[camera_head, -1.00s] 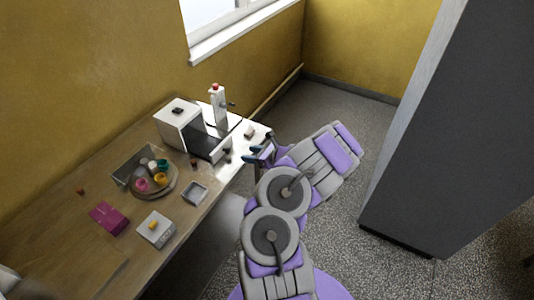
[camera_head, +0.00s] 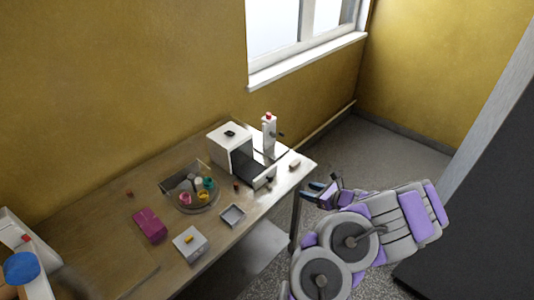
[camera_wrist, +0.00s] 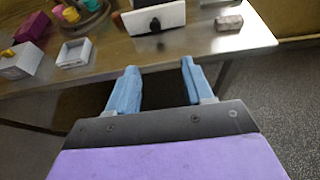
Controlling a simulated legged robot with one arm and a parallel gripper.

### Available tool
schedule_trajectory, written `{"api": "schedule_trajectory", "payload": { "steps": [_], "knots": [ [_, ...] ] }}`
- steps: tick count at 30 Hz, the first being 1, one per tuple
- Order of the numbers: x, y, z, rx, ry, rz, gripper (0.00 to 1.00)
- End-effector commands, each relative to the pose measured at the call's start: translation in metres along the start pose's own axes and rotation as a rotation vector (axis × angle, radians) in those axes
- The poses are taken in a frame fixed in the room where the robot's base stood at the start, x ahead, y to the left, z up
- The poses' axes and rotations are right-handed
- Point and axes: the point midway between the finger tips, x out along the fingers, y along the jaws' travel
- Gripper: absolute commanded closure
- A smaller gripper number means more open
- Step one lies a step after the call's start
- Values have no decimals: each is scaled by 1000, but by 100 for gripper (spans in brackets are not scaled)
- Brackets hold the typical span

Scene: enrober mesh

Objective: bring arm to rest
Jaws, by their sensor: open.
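My gripper (camera_head: 318,191) is off the right front edge of the table (camera_head: 95,227) in the head view, with my purple and grey arm folded behind it. In the wrist view my gripper (camera_wrist: 155,88) shows two blue fingers spread apart, with nothing between them. The fingers point at the table's front edge, short of the white machine (camera_wrist: 153,17). The fingers touch nothing that I can see.
On the table stand the white machine (camera_head: 230,143), a dispenser with a red top (camera_head: 269,133), a round tray with coloured cups (camera_head: 207,205), a small open tray (camera_head: 233,216), a magenta box (camera_head: 150,226) and a white box (camera_head: 190,244). A dark cabinet (camera_head: 480,230) stands right.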

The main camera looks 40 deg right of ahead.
Motion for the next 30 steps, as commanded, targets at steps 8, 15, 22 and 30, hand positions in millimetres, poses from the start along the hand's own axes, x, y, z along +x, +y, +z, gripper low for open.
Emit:
{"api": "schedule_trajectory", "payload": {
  "steps": [8, 15, 22, 30],
  "knots": [
    [3, 4, 6, -15, -4, 12, 49],
    [45, 70, 87, -246, -54, 216, 49],
    [70, 200, 179, -616, -124, 537, 49],
    [41, 353, 226, -1065, -186, 910, 49]
  ]
}}
